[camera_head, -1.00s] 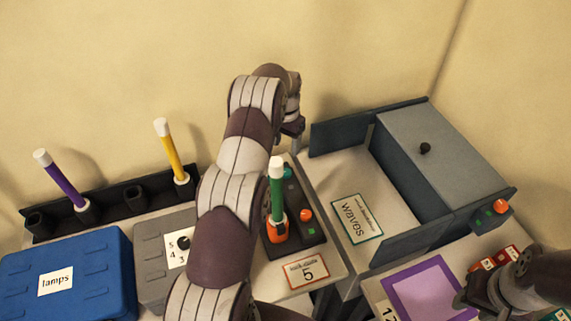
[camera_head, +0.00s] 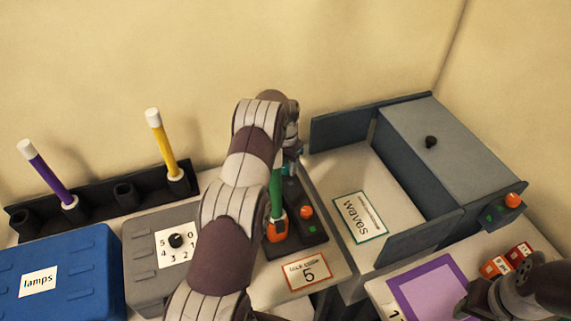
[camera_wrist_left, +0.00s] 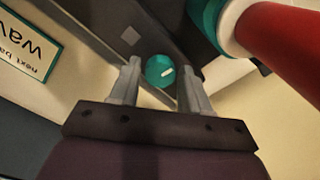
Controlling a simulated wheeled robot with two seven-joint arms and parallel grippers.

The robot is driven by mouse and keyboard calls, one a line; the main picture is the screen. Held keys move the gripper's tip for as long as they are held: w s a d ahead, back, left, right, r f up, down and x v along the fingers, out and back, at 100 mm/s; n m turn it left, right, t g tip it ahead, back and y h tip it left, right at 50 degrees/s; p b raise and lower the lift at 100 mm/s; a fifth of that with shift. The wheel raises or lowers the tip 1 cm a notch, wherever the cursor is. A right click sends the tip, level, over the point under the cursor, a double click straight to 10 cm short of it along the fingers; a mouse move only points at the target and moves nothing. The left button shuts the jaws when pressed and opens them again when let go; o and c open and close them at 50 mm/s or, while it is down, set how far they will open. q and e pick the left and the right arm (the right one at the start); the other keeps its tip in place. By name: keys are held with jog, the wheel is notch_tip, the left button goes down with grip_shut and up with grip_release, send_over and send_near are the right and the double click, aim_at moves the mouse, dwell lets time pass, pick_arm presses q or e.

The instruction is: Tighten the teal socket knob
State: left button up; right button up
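The teal knob (camera_wrist_left: 160,70), with a white mark on it, sits on a dark panel in the left wrist view. The fingers of my left gripper (camera_wrist_left: 158,86) are apart on either side of it, with small gaps showing. In the head view my left gripper (camera_head: 291,150) is at the back of the dark socket panel (camera_head: 312,232), mostly behind my arm. A teal socket (camera_wrist_left: 207,20) with a red rod (camera_wrist_left: 285,45) stands beside the knob. My right gripper (camera_head: 482,300) is at the lower right, its fingers unclear.
A green rod (camera_head: 276,190) stands in an orange socket (camera_head: 277,230), with an orange knob (camera_head: 306,212) beside it. The grey "waves" bay (camera_head: 405,245) is to the right. A grey dial box (camera_head: 145,275) and blue lamps box (camera_head: 60,275) are left.

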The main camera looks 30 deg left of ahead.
pick_arm(q)
jog(key=c, duration=0.6)
jog(key=shift+f+m+b, duration=0.2)
jog(key=shift+m+b, duration=0.5)
jog(key=shift+m, duration=0.1)
jog(key=shift+r+m, duration=0.15)
jog(key=shift+m, duration=0.55)
jog(key=o, duration=1)
jog(key=shift+r, duration=0.1)
